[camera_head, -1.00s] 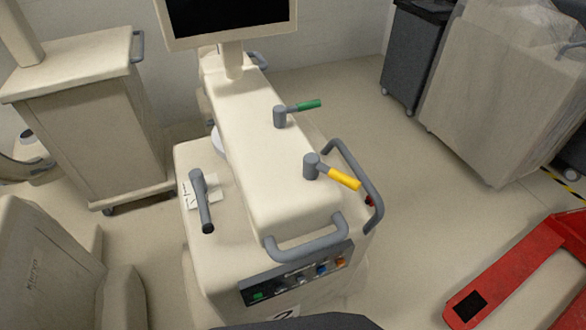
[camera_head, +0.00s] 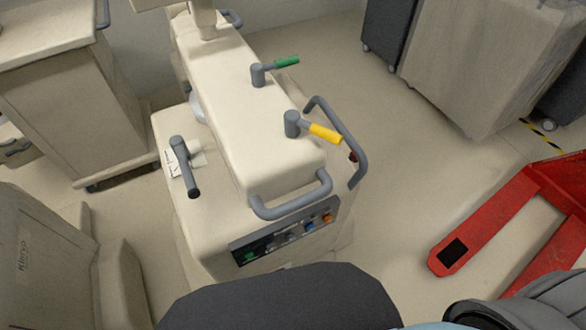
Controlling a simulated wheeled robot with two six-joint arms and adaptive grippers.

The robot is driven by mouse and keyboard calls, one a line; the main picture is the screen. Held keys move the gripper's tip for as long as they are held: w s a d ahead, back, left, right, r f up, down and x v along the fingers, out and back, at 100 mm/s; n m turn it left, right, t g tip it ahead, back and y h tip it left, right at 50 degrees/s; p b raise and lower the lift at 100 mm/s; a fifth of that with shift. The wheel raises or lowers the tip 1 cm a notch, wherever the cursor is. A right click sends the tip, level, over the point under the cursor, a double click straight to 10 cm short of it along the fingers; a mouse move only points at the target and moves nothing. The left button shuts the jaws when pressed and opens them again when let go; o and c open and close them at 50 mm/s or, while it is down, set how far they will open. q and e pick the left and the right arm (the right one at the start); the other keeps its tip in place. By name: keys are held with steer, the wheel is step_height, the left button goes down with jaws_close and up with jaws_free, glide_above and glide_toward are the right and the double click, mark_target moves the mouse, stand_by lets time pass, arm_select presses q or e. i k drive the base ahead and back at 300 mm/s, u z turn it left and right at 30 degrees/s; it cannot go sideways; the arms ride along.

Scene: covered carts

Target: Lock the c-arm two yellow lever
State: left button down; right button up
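The cream C-arm machine (camera_head: 225,92) stands ahead of me. On its top, the yellow lever (camera_head: 325,133) sticks out to the right from a grey post, angled slightly down. A green lever (camera_head: 286,62) on a similar post sits behind it and points right. A grey lever (camera_head: 184,165) stands on the lower left deck, beside a white label. Neither of my grippers is in view. Only dark rounded parts of my own body show at the bottom edge, and nothing touches the levers.
A grey handle (camera_head: 292,203) and a control panel (camera_head: 285,237) are on the machine's front. A side handle (camera_head: 345,140) curves beside the yellow lever. A red pallet jack (camera_head: 480,222) lies right, covered carts (camera_head: 470,60) behind. Open floor lies between.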

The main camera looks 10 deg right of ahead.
mark_target(293, 122)
steer(key=z, duration=2.2)
steer(key=k, duration=0.85)
steer(key=u, duration=1.4)
steer(key=i, duration=0.5)
steer(key=z, duration=0.05)
